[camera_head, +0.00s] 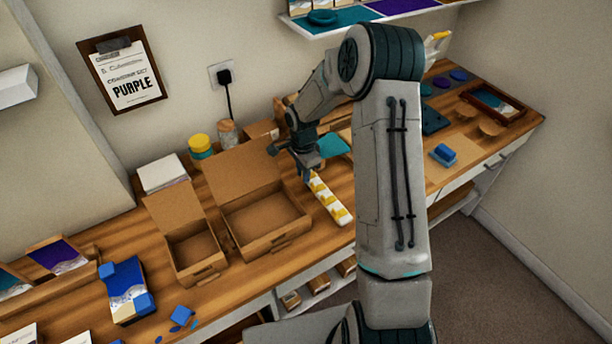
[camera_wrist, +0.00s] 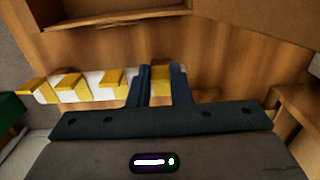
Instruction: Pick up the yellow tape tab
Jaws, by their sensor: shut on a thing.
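A white strip (camera_head: 330,203) with several yellow tape tabs lies on the wooden bench, right of the larger open cardboard box. In the wrist view the strip (camera_wrist: 97,93) runs left from my gripper (camera_wrist: 161,72), with yellow tabs raised along it. My gripper's two dark fingers are shut on the yellow tape tab (camera_wrist: 160,88) at the strip's right end. In the head view my gripper (camera_head: 305,175) is low at the strip's far end, and the held tab is not clear there. Whether the tab is off the strip, I cannot tell.
The larger open box (camera_head: 265,222) stands close left of the strip, with a smaller open box (camera_head: 196,255) beyond it. A blue block (camera_head: 444,154) sits to the right. Bare wood (camera_head: 300,262) shows in front.

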